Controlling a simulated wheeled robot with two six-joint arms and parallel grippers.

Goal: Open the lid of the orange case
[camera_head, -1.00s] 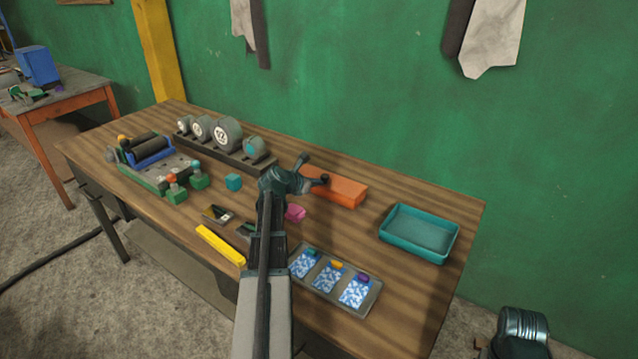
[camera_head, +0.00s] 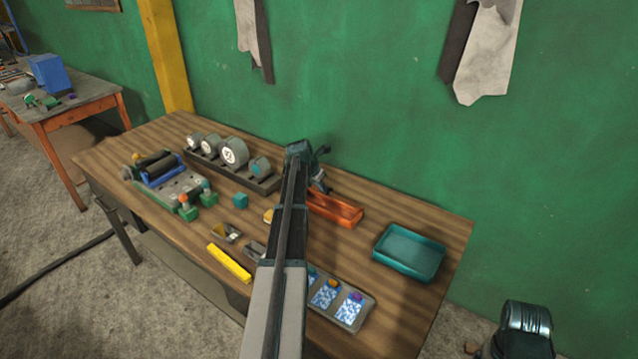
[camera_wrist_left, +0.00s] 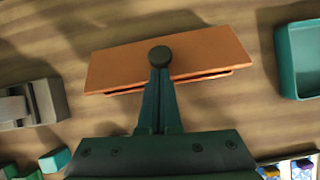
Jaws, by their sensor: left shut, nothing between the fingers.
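The orange case (camera_head: 337,211) lies on the table right of my left arm; its left end is hidden by the arm. A darker hollow inside its rim shows in the head view, so the lid looks at least partly raised; its angle is hard to tell. In the left wrist view the flat orange lid (camera_wrist_left: 210,57) has a dark gap along its lower edge. My left gripper (camera_head: 321,186) is shut and empty over the case's left rear part. In the wrist view its fingers overlap a dark round knob (camera_wrist_left: 160,56) on the lid.
A teal tray (camera_head: 410,252) stands right of the case. A grey holder with patterned cards (camera_head: 350,307) lies nearer. A yellow bar (camera_head: 230,263), a teal cube (camera_head: 240,200) and a rack of round gauges (camera_head: 233,152) are left of my arm. The green wall is close behind.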

